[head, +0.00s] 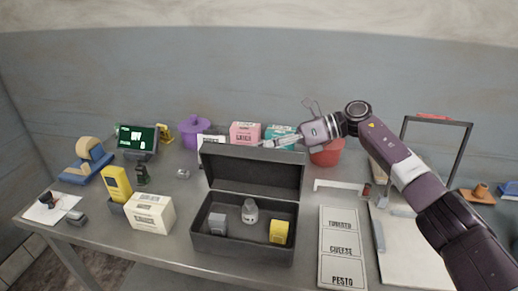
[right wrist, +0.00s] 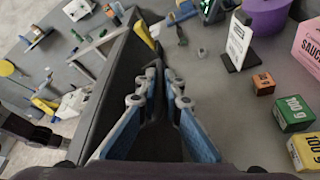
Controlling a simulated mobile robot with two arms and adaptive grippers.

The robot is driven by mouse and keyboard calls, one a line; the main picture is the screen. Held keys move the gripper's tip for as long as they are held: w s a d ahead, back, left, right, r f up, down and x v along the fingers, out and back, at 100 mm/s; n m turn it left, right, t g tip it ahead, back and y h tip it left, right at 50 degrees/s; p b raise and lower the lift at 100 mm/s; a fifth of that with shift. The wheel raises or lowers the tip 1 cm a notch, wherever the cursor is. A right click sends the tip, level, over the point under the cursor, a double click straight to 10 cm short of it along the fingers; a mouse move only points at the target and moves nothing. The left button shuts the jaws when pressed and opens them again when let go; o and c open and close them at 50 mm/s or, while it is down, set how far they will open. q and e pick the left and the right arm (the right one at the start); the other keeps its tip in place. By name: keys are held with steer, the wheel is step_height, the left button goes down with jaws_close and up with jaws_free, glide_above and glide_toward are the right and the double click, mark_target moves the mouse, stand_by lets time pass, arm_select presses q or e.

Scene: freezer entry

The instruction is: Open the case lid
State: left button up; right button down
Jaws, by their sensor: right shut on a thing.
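The dark grey case (head: 240,248) stands on the table with its lid (head: 252,172) raised at the back, close to upright. Inside it are a grey block (head: 217,222), a light grey knobbed weight (head: 250,211) and a yellow block (head: 278,232). My right gripper (head: 272,143) reaches in from the right to the lid's top edge. In the right wrist view its blue-padded fingers (right wrist: 162,80) are close together on the dark lid (right wrist: 110,85). The exact contact is partly hidden by the fingers. My left gripper is in neither view.
Behind the lid stand a pink box (head: 245,131), a teal box (head: 280,134), a purple pot (head: 193,130) and a red container (head: 328,154). A cream box (head: 152,212) is left of the case. A label board (head: 341,245) lies close on its right.

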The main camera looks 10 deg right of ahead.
steer(key=shift+f, duration=0.1)
steer(key=c, duration=2.3)
jaws_free()
steer(key=shift+c, duration=0.2)
steer(key=w+v, duration=0.1)
steer(key=v, duration=0.6)
steer(key=shift+s+d, duration=0.3)
steer(key=shift+s, duration=0.25)
